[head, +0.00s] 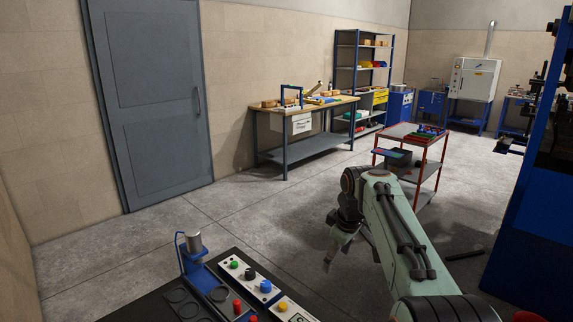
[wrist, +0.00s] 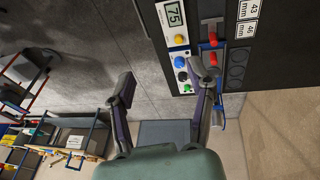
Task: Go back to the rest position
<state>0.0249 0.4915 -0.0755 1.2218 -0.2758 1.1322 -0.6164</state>
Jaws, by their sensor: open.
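My gripper (head: 331,252) hangs in the air beyond the far right side of the dark bench top, in the middle of the head view. In the wrist view my gripper (wrist: 165,82) has its two fingers spread apart with nothing between them. My green arm reaches up from the bottom right of the head view.
The bench top (head: 137,308) carries a blue stand with a metal cylinder (head: 194,242), a button panel (head: 264,287) and red knobs. A red-framed cart (head: 436,168) stands beyond the arm. A blue machine (head: 535,215) is at right. A workbench (head: 340,101) and grey door (head: 160,100) stand behind.

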